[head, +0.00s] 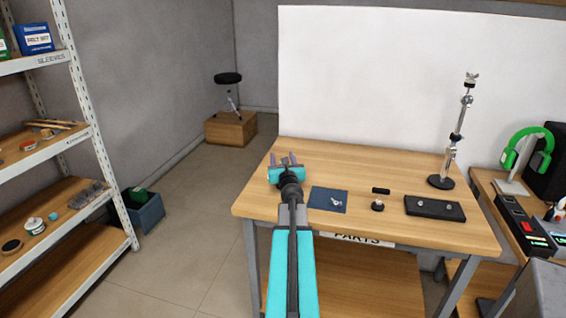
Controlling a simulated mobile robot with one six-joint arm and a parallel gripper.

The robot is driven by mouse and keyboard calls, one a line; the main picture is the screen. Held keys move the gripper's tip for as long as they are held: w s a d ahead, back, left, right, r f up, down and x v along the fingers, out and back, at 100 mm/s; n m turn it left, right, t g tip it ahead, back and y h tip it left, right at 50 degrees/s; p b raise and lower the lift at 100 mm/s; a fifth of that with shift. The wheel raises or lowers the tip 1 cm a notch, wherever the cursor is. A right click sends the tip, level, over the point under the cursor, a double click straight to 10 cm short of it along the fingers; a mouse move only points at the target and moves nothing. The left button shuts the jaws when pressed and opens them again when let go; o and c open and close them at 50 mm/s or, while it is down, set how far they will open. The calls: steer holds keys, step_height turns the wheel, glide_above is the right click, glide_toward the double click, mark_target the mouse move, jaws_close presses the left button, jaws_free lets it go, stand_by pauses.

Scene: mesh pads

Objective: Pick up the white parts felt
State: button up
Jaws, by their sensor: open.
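My gripper (283,158) is open above the left part of the wooden table (410,230), pointing away from me. I see nothing between its fingers. No plainly white felt shows on the tabletop. My own arm and gripper hide a strip of the table's left side.
A shelf (70,150) is at left, a bench (510,200) at right. The table's back middle is clear.

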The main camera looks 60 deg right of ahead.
stand_by(0.4)
steer(key=c, duration=1.1)
steer(key=shift+r, duration=0.15)
